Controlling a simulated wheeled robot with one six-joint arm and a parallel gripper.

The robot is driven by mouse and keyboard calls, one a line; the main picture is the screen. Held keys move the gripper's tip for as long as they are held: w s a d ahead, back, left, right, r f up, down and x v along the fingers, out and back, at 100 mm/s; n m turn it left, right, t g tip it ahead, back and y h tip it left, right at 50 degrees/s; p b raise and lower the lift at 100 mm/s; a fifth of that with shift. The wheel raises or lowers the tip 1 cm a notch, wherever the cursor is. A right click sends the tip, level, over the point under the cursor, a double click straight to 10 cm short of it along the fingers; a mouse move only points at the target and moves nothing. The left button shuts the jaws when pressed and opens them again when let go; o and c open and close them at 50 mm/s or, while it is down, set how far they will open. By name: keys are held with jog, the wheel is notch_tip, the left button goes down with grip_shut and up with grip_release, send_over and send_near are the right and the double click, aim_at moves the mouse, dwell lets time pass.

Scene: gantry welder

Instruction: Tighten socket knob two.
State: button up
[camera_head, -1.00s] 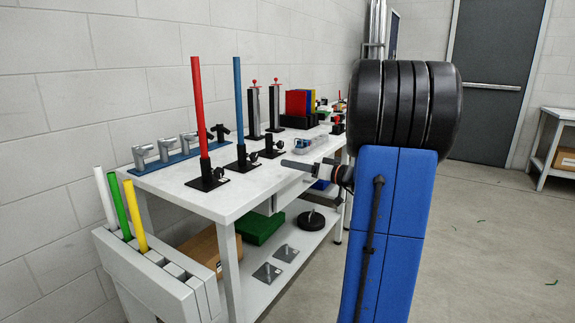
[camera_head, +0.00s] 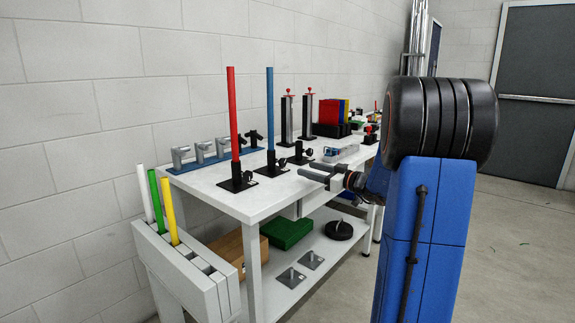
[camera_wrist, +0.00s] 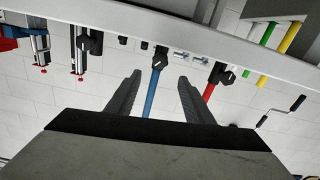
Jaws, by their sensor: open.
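Three black sockets with dark side knobs stand along the bench's front edge. The first holds a red pole (camera_head: 233,112). The second holds a blue pole (camera_head: 269,105), with its knob (camera_head: 282,163) facing the front edge. The third, with its knob (camera_head: 299,148), holds no pole. My gripper (camera_head: 312,173) is open and empty, in front of the bench edge, apart from the knobs. In the upside-down wrist view, the blue pole's knob (camera_wrist: 160,57) shows ahead between the fingertips, and the red pole's knob (camera_wrist: 228,77) shows to their right.
Grey fittings on a blue strip (camera_head: 216,158) stand behind the sockets. A rack (camera_head: 185,270) with white, green and yellow rods stands at the bench's left end. The lower shelf (camera_head: 322,262) holds a green box (camera_head: 286,232) and metal plates. Open floor lies to the right.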

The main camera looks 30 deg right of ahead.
aim_at(284, 162)
jog(key=x, duration=1.1)
jog(key=shift+w, duration=0.2)
jog(key=c, duration=1)
